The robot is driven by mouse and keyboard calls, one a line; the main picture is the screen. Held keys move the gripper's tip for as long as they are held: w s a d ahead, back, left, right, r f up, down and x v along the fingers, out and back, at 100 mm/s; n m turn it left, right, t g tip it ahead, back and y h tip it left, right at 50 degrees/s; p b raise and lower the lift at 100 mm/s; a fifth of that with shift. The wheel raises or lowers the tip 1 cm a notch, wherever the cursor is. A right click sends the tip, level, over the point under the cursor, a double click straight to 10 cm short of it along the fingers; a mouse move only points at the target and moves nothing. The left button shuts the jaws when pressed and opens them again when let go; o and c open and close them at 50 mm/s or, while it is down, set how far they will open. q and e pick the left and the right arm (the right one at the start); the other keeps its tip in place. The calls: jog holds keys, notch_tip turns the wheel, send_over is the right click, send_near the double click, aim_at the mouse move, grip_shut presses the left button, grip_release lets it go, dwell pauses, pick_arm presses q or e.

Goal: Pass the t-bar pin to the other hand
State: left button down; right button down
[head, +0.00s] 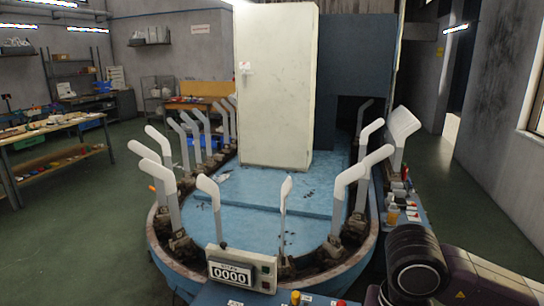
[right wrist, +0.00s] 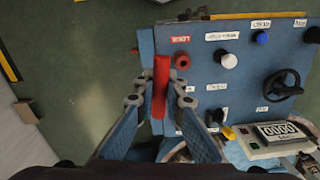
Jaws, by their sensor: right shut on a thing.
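My right gripper (right wrist: 161,98) shows in the right wrist view, with its two blue fingers on either side of a red bar-shaped piece, which I take to be the t-bar pin (right wrist: 161,80). The gripper is shut on it, and the bar points up the picture. In the head view only part of my right arm shows at the lower right. My left gripper is in neither view.
A blue control panel (right wrist: 210,75) with knobs and a black handwheel (right wrist: 283,85) lies beyond the right gripper. A counter box (head: 240,270) reads 0000. The oval machine (head: 250,220) carries several white sock boards around a tall cream cabinet (head: 275,90).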

jog(key=s+f+n, duration=0.1)
jog(key=n, duration=0.1)
jog(key=s+d+f+n+b, duration=0.1)
jog(key=n, duration=0.1)
jog(key=shift+n, duration=0.4)
